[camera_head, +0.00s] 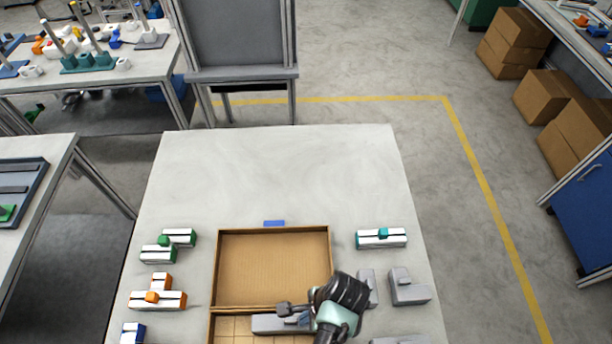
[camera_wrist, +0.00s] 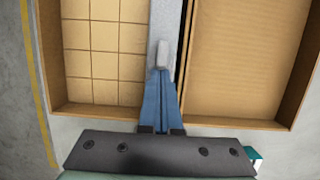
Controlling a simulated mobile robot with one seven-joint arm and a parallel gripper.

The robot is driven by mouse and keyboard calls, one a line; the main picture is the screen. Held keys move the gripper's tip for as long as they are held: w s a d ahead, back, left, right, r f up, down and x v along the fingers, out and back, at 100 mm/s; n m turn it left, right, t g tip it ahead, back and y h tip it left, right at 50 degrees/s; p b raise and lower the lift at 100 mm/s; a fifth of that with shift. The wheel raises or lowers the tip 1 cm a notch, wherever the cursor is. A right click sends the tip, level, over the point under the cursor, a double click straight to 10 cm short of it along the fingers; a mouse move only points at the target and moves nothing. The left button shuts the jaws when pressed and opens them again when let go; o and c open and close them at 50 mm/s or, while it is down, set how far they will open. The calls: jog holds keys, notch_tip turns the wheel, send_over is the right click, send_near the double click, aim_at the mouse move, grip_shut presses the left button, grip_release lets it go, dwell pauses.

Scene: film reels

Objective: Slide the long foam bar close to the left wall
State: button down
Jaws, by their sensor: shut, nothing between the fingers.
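The long grey foam bar (camera_head: 262,325) lies in the near, grid-lined compartment of the cardboard tray (camera_head: 213,270), alongside the divider (camera_head: 235,309). In the head view, bare grid floor shows between its left end and the tray's left wall. My gripper (camera_head: 303,319) is over the bar's right part and hides it. In the wrist view the bar (camera_wrist: 166,15) runs up the picture with a small raised grey block (camera_wrist: 163,53) on it. The blue fingers of my gripper (camera_wrist: 162,72) are shut and empty, their tips at this block; I cannot tell whether they touch.
The tray's far compartment (camera_head: 272,265) is empty. White blocks with green, orange, blue and teal parts stand on the table left and right of the tray. Grey blocks (camera_head: 408,287) lie right of my gripper. The table's far part (camera_head: 285,175) is clear.

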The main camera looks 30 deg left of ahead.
aim_at(276, 322)
jog(key=s+a+p, duration=0.1)
jog(key=a, duration=0.1)
jog(key=s+a+p, duration=0.1)
jog(key=s+a, duration=0.1)
jog(key=a, duration=0.1)
jog(key=s+a+p, duration=0.1)
jog(key=s+a, duration=0.1)
jog(key=shift+a+r+p, duration=0.1)
jog(key=shift+a+p, duration=0.15)
jog(key=shift+p, duration=0.15)
jog(key=shift+s+a, duration=0.3)
jog(key=shift+a, duration=0.05)
jog(key=w+d, duration=0.2)
jog(key=d, duration=0.1)
jog(key=shift+w+d+r+p, duration=0.3)
jog(key=shift+w+r+p, duration=0.05)
jog(key=shift+r+p, duration=0.05)
jog(key=v, duration=0.9)
jog(key=shift+s+b, duration=0.15)
jog(key=shift+b, duration=0.15)
